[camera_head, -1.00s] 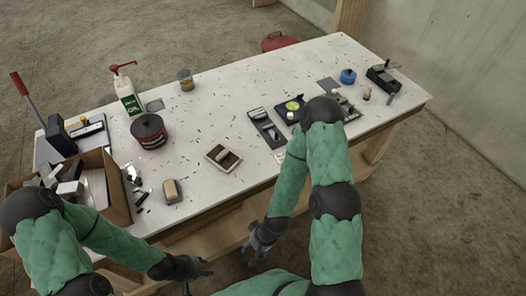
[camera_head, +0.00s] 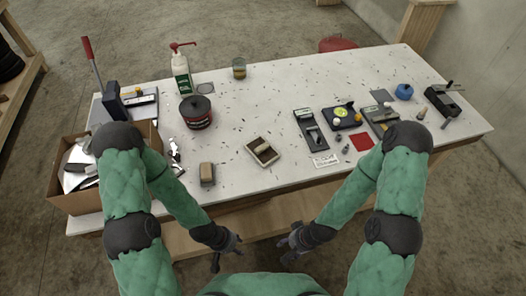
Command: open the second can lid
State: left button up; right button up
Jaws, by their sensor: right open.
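A dark red can (camera_head: 196,116) with a black lid (camera_head: 195,103) stands upright on the left half of the white table; the lid sits on its top. A smaller amber can or jar (camera_head: 239,70) stands near the back edge; I cannot make out its lid. My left gripper (camera_head: 226,250) is in front of the table's near edge, empty, with its fingers apart. My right gripper (camera_head: 289,246) is beside it to the right, open and empty. Both are well away from the cans.
A white bottle with a red pump (camera_head: 181,72) stands behind the dark red can. A cardboard box (camera_head: 72,200) of parts is at the left end. A wooden block (camera_head: 207,174), a small tray (camera_head: 262,152) and several tools lie on the table. The middle back is clear.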

aim_at(329, 44)
jog(key=l+z, duration=0.5)
jog(key=i+l+z, duration=0.15)
jog(key=l+z, duration=0.15)
jog(key=z, duration=0.15)
jog(key=i+l+z, duration=0.2)
jog(key=z, duration=0.3)
jog(key=i+l+z, duration=0.25)
jog(key=l+z, duration=0.25)
jog(key=i+l+z, duration=0.1)
jog(key=i+z, duration=0.2)
jog(key=i, duration=0.3)
jog(key=i+z, duration=0.25)
jog(key=i, duration=0.3)
jog(key=i+l+u, duration=0.1)
jog(key=i, duration=1.85)
jog(key=i+u, duration=0.5)
jog(key=i+l+u, duration=0.1)
jog(key=i+u, duration=0.25)
jog(key=u, duration=0.15)
jog(key=i+l+u, duration=0.3)
jog(key=u, duration=0.2)
jog(key=i+j+u, duration=0.3)
jog(key=i+u, duration=0.15)
jog(key=i+j+u, duration=0.15)
jog(key=i+u, duration=0.75)
jog(key=i+l+u, duration=0.1)
jog(key=i, duration=1.6)
